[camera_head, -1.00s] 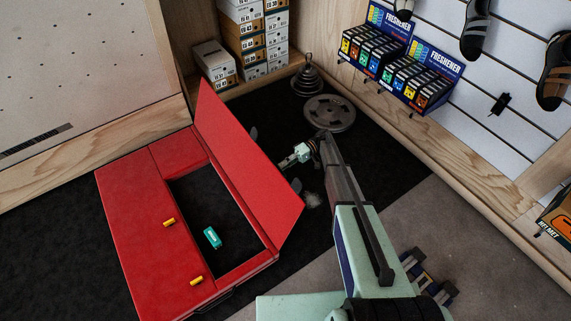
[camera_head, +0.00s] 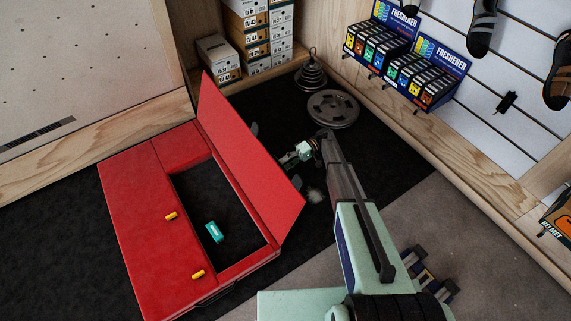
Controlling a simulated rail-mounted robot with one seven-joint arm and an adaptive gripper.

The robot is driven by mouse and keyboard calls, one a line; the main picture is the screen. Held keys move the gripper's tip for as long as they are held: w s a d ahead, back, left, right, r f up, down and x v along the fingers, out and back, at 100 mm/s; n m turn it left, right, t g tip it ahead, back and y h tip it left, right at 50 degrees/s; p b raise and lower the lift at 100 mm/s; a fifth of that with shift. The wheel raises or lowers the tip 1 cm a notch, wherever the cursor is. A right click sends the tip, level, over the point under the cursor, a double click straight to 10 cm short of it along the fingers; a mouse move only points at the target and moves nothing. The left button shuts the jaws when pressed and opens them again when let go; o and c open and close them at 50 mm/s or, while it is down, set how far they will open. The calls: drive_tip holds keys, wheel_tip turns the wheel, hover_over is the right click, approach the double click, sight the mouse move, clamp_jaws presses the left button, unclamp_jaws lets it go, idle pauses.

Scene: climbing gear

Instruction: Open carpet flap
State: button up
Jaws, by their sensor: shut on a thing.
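The carpet flap (camera_head: 247,152) is a red panel raised steeply along the right side of the opening in a low red box (camera_head: 139,226). The opening shows a dark floor with a small teal block (camera_head: 214,232) in it. My gripper (camera_head: 287,163) is at the far, right side of the flap, at the end of my pale green and grey arm. It is shut on the flap; its fingertips are mostly hidden behind the panel.
Two yellow pieces sit on the box's left rim. A weight plate (camera_head: 332,109) and a stack of weights (camera_head: 311,75) stand behind. Shoe boxes (camera_head: 218,60) are at the back, and a slatted wall with freshener displays (camera_head: 424,73) is at the right.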

drive_tip(key=shift+f, duration=0.2)
wheel_tip(320, 180, up, 10)
drive_tip(key=shift+r, duration=0.2)
idle(0.3)
